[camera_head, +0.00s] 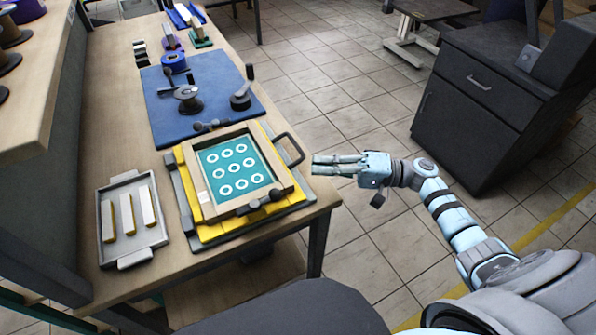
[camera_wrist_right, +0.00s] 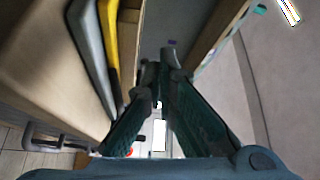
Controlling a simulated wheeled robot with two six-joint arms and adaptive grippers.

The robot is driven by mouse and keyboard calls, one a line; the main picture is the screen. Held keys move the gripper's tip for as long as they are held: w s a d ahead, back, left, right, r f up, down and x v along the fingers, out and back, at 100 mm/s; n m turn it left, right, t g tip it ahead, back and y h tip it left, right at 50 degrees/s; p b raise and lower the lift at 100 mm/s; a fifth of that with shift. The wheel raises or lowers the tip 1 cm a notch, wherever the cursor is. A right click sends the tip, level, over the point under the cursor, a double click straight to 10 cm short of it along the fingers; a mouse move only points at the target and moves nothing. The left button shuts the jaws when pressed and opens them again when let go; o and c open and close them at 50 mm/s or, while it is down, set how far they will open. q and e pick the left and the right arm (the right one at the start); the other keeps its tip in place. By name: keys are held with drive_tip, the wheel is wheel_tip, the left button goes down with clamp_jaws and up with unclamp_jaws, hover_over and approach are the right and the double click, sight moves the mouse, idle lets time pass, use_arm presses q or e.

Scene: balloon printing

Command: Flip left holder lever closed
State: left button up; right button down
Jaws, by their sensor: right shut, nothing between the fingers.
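The printing frame (camera_head: 187,158) is a wooden frame around a teal screen with white rings, lying on a yellow board (camera_head: 207,236) and a grey base. One dark lever with a knob (camera_head: 262,203) lies along the frame's near edge. Another dark lever (camera_head: 210,125) lies at its far edge. I cannot tell which is the left one. My right gripper (camera_head: 316,164) is shut and empty, just right of the frame, apart from both levers. Its fingers (camera_wrist_right: 159,68) come together in the right wrist view, with the yellow board (camera_wrist_right: 108,35) to their left. My left gripper is not in view.
A black loop handle (camera_head: 296,149) sticks out at the frame's right side, close to my right fingers. A grey tray (camera_head: 157,235) with white-topped bars stands left of the frame. A blue mat (camera_head: 172,124) with dark tools lies behind.

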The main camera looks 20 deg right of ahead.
sight(284, 185)
drive_tip(key=p+x, duration=0.2)
drive_tip(key=x, duration=0.7)
drive_tip(key=shift+a, duration=0.4)
drive_tip(key=s+p, duration=0.2)
drive_tip(key=s, duration=0.1)
drive_tip(key=shift+f, duration=0.35)
drive_tip(key=shift+s+f, duration=0.1)
drive_tip(key=shift+s, duration=0.2)
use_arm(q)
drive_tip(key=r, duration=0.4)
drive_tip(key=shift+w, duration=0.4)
use_arm(e)
drive_tip(key=shift+w+a, duration=0.1)
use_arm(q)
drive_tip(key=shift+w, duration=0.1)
